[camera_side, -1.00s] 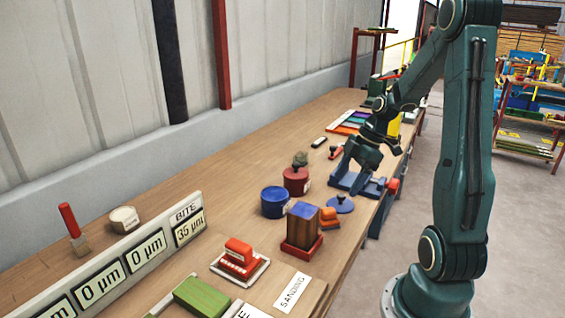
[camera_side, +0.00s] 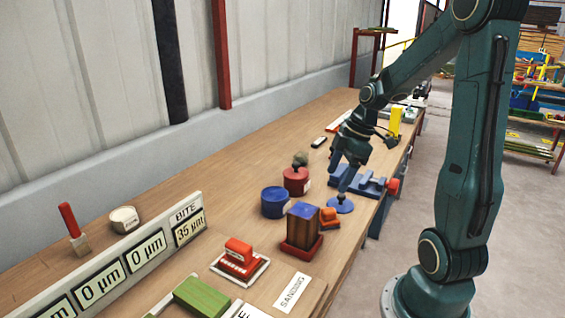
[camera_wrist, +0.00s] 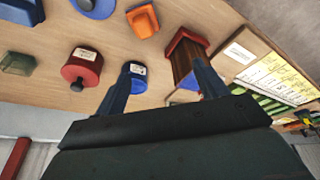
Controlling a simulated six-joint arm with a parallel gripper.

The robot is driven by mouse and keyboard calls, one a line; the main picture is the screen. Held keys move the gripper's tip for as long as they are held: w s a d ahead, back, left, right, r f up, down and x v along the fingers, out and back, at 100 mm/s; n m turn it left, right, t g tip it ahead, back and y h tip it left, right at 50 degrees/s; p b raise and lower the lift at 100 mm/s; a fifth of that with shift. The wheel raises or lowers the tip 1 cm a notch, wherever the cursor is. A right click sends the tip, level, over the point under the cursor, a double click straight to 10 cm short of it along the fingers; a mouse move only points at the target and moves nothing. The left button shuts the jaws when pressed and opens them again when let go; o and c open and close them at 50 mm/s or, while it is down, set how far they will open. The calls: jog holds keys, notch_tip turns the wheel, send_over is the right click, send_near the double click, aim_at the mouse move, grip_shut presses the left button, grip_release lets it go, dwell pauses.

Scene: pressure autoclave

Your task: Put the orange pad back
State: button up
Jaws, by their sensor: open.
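The orange pad (camera_side: 329,218) lies on the bench beside the wooden block with the blue top (camera_side: 302,222), on its right. It also shows near the top of the wrist view (camera_wrist: 143,20), apart from the fingers. My gripper (camera_side: 346,188) points down over the blue round pad (camera_side: 341,206), behind the orange pad in the side view. In the wrist view my gripper (camera_wrist: 162,66) has its two fingers spread, with nothing held between them. The fingers partly hide the blue labelled pot (camera_wrist: 138,70) and the wooden block (camera_wrist: 185,56).
A red pot (camera_side: 296,180) and a blue pot (camera_side: 274,202) stand left of my gripper. A blue fixture (camera_side: 372,187) is close on its right. A red block (camera_side: 238,251) sits on a white tray nearer the camera.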

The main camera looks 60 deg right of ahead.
jog(key=s+a+r+m+t+h, duration=0.1)
jog(key=s+a+r+m, duration=0.3)
jog(key=a, duration=0.5)
jog(key=s+a+r+m+t+h, duration=0.1)
jog(key=s+a+r+m, duration=0.3)
jog(key=a, duration=0.5)
jog(key=shift+s+a+r+t, duration=0.3)
jog(key=shift+s+r, duration=0.1)
jog(key=shift+r, duration=0.65)
